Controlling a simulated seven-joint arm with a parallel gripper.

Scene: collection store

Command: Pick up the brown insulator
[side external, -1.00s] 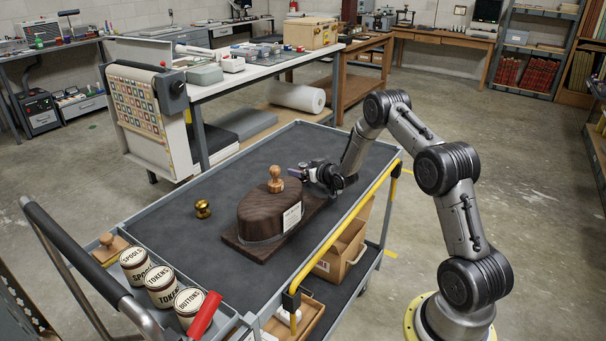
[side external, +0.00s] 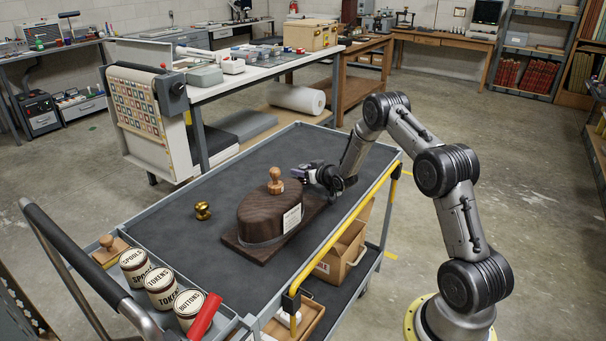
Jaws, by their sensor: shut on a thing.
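I cannot make out the brown insulator in the side external view. My gripper (side external: 301,173) is low over the far right part of the grey cart top (side external: 185,262), just behind and to the right of a dark wooden oval block (side external: 262,215). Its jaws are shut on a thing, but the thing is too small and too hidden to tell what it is. The block and my gripper's own body hide part of the area around the fingertips.
The block has a pale wooden knob (side external: 275,182) on top and stands on a dark board. A brass knob (side external: 203,211) lies left of it. Labelled tins (side external: 161,287) and a red handle (side external: 205,316) are at the near left end.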

